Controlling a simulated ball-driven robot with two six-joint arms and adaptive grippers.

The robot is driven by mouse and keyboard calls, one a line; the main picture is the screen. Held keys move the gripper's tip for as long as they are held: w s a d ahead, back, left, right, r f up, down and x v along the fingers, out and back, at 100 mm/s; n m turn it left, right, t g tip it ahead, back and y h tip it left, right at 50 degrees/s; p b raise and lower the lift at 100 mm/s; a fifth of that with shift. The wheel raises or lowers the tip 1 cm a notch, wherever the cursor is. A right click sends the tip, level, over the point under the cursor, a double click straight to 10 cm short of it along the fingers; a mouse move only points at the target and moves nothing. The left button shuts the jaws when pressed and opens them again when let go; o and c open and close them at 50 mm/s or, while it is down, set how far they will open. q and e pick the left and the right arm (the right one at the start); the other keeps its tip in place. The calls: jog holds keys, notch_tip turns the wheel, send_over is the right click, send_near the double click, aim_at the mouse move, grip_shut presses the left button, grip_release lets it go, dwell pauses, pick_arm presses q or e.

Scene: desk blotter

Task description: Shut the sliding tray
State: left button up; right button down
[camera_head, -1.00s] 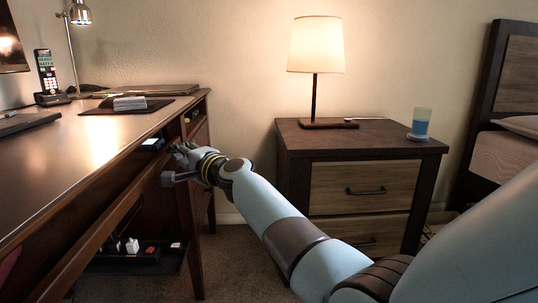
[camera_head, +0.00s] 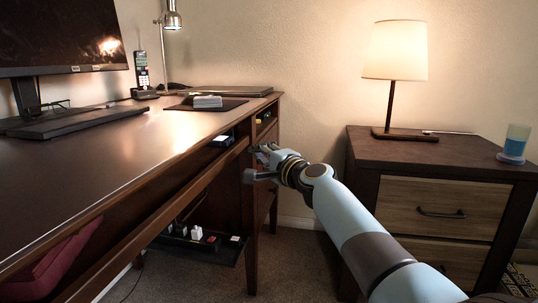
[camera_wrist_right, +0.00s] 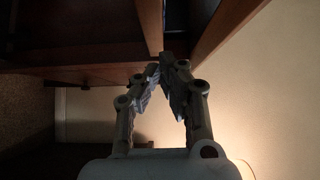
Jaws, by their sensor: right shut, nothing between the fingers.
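The sliding tray (camera_head: 165,208) is the long dark wooden shelf under the desk top; in the head view its front edge sticks out along the desk's front. My right gripper (camera_head: 262,160) is beside the far end of this edge, near the desk's far leg. In the right wrist view the gripper (camera_wrist_right: 166,62) is shut and empty, its fingertips close to dark wooden edges. I cannot tell whether they touch the tray. My left gripper is not in view.
The desk (camera_head: 130,150) carries a monitor (camera_head: 65,38), a phone (camera_head: 142,75) and a lamp (camera_head: 172,18). A lower black shelf (camera_head: 195,250) holds plugs. A nightstand (camera_head: 440,160) with a lamp (camera_head: 395,55) and a cup (camera_head: 515,143) stands right of my arm.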

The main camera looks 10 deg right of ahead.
jog(key=p+v, duration=0.3)
jog(key=v, duration=0.6)
jog(key=s+d+f+n+g+h, duration=0.1)
jog(key=s+f+n+g, duration=0.3)
jog(key=s+f, duration=1)
jog(key=s+d+f+n+g, duration=0.1)
jog(key=s+f+n+g, duration=0.3)
jog(key=s+f, duration=1.05)
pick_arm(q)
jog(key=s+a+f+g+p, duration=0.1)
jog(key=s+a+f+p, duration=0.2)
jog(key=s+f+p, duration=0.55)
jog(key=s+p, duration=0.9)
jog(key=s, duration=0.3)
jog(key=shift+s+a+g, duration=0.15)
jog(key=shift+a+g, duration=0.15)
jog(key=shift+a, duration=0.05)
pick_arm(e)
jog(key=s+d+f+n+g+h, duration=0.2)
jog(key=s+d+g, duration=0.1)
jog(key=s, duration=1)
jog(key=s+d+f+n+g+h, duration=0.1)
jog(key=s+d, duration=0.4)
jog(key=s, duration=0.8)
jog(key=s+d+f+n+g+h, duration=0.2)
jog(key=s+d+f+n+g, duration=0.1)
jog(key=s, duration=1)
jog(key=shift+d+n+g+h, duration=0.3)
jog(key=shift+d+g, duration=0.3)
jog(key=shift+g, duration=0.2)
